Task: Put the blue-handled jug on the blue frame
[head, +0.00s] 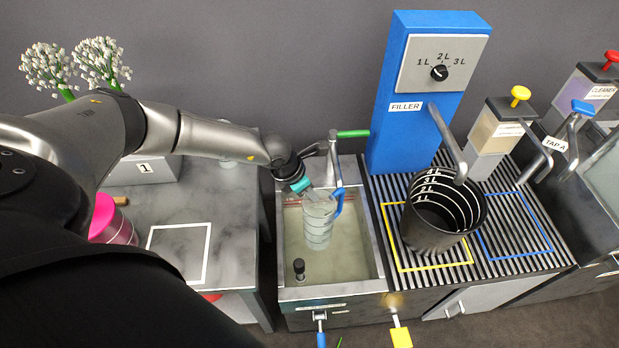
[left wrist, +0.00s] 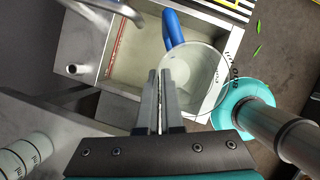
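The blue-handled jug (head: 318,232) is clear with white measure lines and is low in the sink, roughly upright. Its blue handle (head: 338,207) is on the right; I cannot tell whether its base touches the sink floor. My left gripper (head: 318,195) is at its rim. In the left wrist view the fingers (left wrist: 160,76) are close together on the edge of the round clear jug (left wrist: 200,75), with the blue handle (left wrist: 172,29) beyond. The blue frame (head: 549,248) is a bare outline on the slatted counter at right. My right gripper is not in view.
A dark measuring bucket (head: 424,238) stands on the yellow frame (head: 391,238), between sink and blue frame. The blue filler (head: 384,135) with its spout stands behind it. A green-lever tap (head: 353,134) is by the sink (head: 330,292); more taps stand at right.

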